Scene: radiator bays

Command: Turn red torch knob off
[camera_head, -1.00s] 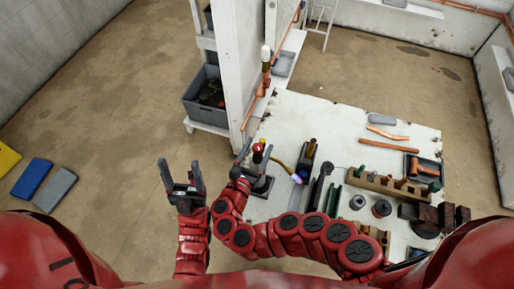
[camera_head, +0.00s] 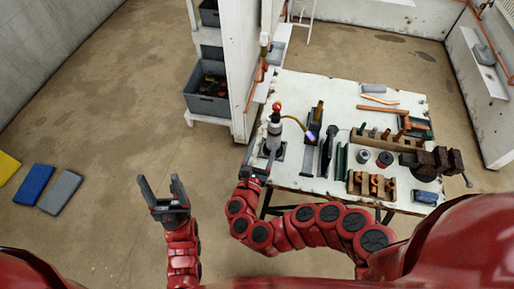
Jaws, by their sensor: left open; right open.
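The torch stands at the left front edge of the white table, its grey canister (camera_head: 274,128) upright with a red knob (camera_head: 277,106) on top. A yellow hose (camera_head: 293,119) runs right from it to a nozzle with a bluish-purple glow (camera_head: 311,136) at its tip. My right gripper (camera_head: 259,155) is open at the table's edge, below and in front of the canister in the picture, apart from the knob. Whether it touches the base is unclear. My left gripper (camera_head: 160,186) is open and empty above the floor, left of the table.
The white table (camera_head: 330,88) carries a wooden rack (camera_head: 385,140), a wooden block with copper pieces (camera_head: 372,186), a vise (camera_head: 433,162) and copper pipes. A white post (camera_head: 241,70) and grey bins (camera_head: 208,92) stand behind left.

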